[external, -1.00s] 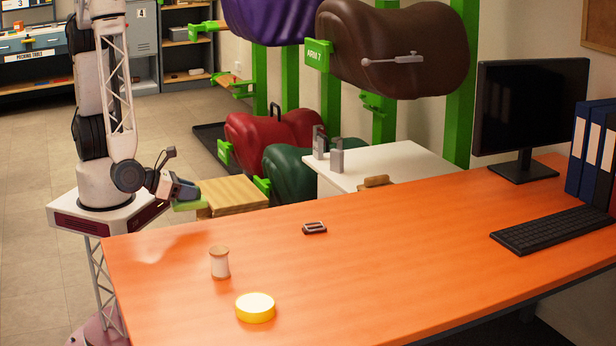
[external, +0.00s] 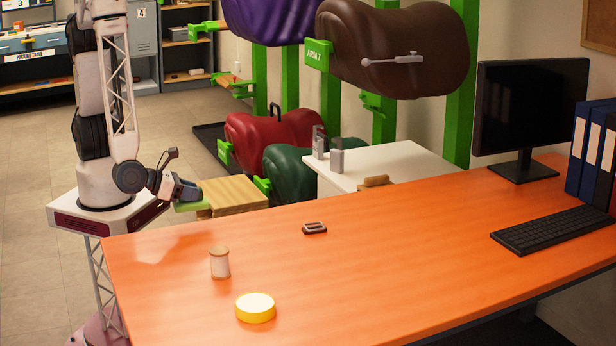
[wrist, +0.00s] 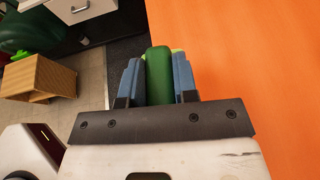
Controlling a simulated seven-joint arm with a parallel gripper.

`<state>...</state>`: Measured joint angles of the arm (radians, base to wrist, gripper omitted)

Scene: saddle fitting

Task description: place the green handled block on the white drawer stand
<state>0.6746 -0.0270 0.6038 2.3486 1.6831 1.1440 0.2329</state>
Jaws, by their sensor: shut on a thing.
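My gripper (wrist: 158,80) is shut on the green handled block (wrist: 158,68), which sits between the two blue-grey fingers in the wrist view. In the external view my gripper (external: 186,194) is low at the left, by the far left edge of the orange table. A green part of the block (external: 188,207) shows under the fingers; the rest of it is hidden. The white drawer stand (external: 418,160) is behind the table, right of my gripper and well apart from it. In the wrist view the stand's drawer front (wrist: 84,14) shows at the top left.
The orange table (external: 400,260) holds a spool (external: 219,262), a yellow disc (external: 255,308) and a small dark buckle (external: 314,228). A wooden box (external: 232,194) is between my gripper and the stand. Metal uprights (external: 336,158) and a wooden-handled item (external: 376,181) are on the stand.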

